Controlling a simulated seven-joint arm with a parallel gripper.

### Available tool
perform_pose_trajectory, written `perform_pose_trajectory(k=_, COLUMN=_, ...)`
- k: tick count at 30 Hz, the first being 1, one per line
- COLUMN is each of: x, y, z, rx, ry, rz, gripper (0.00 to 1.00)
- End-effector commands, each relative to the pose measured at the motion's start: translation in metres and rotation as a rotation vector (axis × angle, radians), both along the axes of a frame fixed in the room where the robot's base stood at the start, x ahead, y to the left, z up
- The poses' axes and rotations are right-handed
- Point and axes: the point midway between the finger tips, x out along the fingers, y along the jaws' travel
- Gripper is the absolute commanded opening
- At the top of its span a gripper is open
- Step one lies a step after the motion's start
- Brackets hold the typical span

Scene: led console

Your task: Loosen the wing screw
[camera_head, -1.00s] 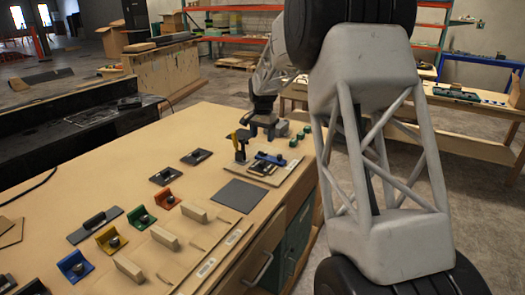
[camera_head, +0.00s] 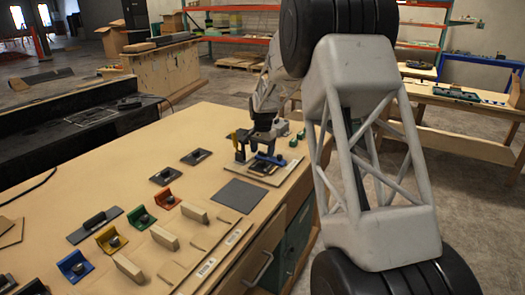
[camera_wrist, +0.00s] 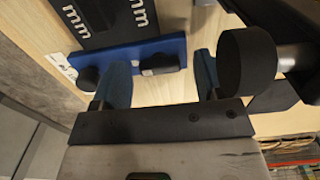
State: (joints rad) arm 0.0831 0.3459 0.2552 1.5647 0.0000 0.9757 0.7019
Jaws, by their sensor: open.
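In the wrist view a blue bar (camera_wrist: 130,60) lies on the wooden worktop. A dark oblong piece (camera_wrist: 160,65) on it looks like the wing screw, and a round black knob (camera_wrist: 88,78) sits at its left end. My gripper (camera_wrist: 162,75) is open, with one blue finger on each side of the oblong piece and visible gaps to it. I cannot tell how far above the bar the fingertips are. In the head view my gripper (camera_head: 262,152) is at the blue bar (camera_head: 272,158), and the arm's end hides part of the fixture.
A large black cylinder (camera_wrist: 247,60) stands close to the right finger in the wrist view. A yellow-and-black upright part (camera_head: 238,140) is left of my gripper. A grey plate (camera_head: 240,195) lies in front. Small green parts (camera_head: 296,140) lie to the right. Several coloured brackets are farther left.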

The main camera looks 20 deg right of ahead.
Motion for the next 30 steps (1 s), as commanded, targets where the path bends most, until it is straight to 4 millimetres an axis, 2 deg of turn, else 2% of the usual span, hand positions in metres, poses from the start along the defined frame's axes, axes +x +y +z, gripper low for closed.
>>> perform_pose_trajectory(k=1, x=0.0, y=0.0, z=0.0001, rx=0.0, ry=0.0, rz=0.0, gripper=0.67)
perform_pose_trajectory(k=9, x=0.0, y=0.0, z=0.0003, rx=0.0, ry=0.0, rz=0.0, gripper=0.25)
perform_pose_trajectory(k=11, x=0.0001, y=0.0001, z=0.0003, rx=0.0, ry=0.0, rz=0.0, gripper=0.18)
perform_pose_trajectory(k=22, x=0.0001, y=0.0001, z=0.0005, rx=0.0, ry=0.0, rz=0.046, gripper=0.18)
perform_pose_trajectory(k=30, x=0.0001, y=0.0, z=0.0008, rx=0.0, ry=-0.001, rz=0.19, gripper=0.18)
